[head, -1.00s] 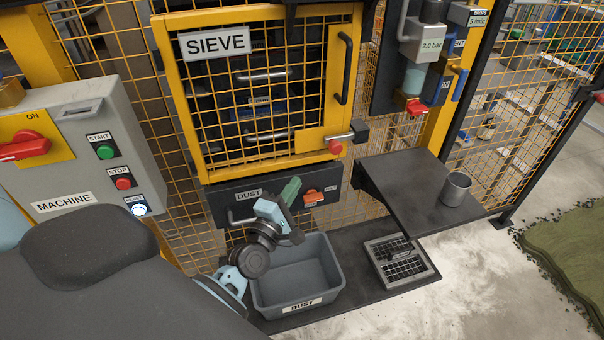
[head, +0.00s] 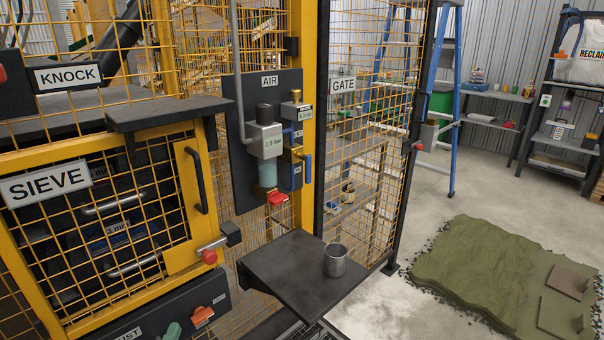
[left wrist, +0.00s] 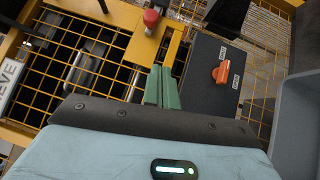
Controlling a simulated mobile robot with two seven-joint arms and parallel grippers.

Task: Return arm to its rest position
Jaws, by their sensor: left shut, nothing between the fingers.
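My left gripper (head: 173,330) shows only as green fingertips at the bottom edge of the head view. They are in front of the dark dust drawer panel (head: 150,312), to the left of its orange switch (head: 203,316). In the left wrist view the two green fingers (left wrist: 162,88) are together with nothing between them. The drawer panel (left wrist: 205,85) and its orange switch (left wrist: 221,72) show to their right there. The rest of the left arm is out of the head view. My right gripper is in neither view.
The sieve door (head: 110,225) is closed, with a red-knobbed latch (head: 210,256). A dark shelf (head: 285,285) with a metal cup (head: 334,260) juts out to the right. In the wrist view a grey bin (left wrist: 297,125) is at right.

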